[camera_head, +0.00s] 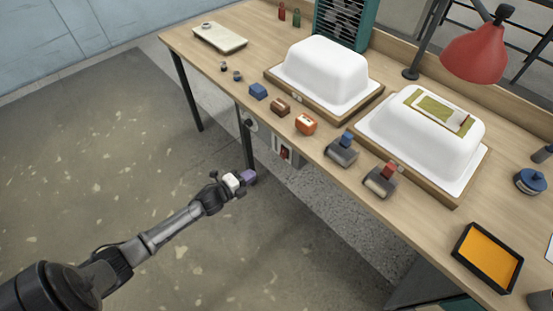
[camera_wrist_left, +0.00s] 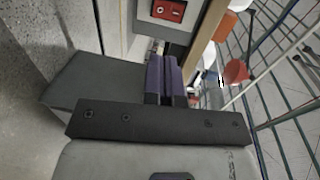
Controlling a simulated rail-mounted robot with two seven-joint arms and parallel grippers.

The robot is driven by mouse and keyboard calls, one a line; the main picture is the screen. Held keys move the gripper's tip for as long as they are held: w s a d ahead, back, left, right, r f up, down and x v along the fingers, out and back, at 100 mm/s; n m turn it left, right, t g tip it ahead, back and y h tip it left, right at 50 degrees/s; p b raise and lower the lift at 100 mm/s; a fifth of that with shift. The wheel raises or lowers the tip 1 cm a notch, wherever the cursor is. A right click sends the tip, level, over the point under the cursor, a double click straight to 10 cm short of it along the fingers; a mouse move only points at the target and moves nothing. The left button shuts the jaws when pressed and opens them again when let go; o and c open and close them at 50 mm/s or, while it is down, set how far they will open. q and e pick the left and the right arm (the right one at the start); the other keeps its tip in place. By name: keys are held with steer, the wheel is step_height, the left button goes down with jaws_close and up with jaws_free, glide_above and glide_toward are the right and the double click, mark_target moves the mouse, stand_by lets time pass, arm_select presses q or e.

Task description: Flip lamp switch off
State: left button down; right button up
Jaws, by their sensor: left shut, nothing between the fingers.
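A red desk lamp (camera_head: 475,52) on a dark stand is at the back right of the workbench. I cannot tell whether it is lit. A grey switch box with a red rocker switch (camera_head: 285,153) hangs below the bench's front edge. The red rocker also shows at the top of the left wrist view (camera_wrist_left: 169,10). My left gripper (camera_head: 249,176), with purple fingers, is shut and empty. It is left of and slightly below the switch box in the head view, apart from it. The wrist view shows its shut fingers (camera_wrist_left: 163,62) just below the box. My right gripper is out of view.
The wooden workbench (camera_head: 235,65) carries two white tub shells (camera_head: 325,68) (camera_head: 415,125) on wooden boards. Small blocks and handled tools (camera_head: 380,182) line its front edge. An orange tray (camera_head: 487,257) lies at the right. A bench leg (camera_head: 245,130) stands near my left gripper. The floor at left is clear.

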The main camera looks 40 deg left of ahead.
mark_target(281, 155)
arm_select(q)
steer(key=w+b, duration=0.1)
steer(key=w, duration=0.3)
steer(key=w+f+b, duration=0.1)
steer(key=w, duration=0.3)
steer(key=w+d+b, duration=0.1)
steer(key=w, duration=0.3)
steer(key=shift+d+f+b, duration=0.1)
steer(key=shift+f+b, duration=0.25)
steer(key=shift+b, duration=0.05)
steer(key=shift+w+d, duration=0.1)
steer(key=shift+w, duration=0.45)
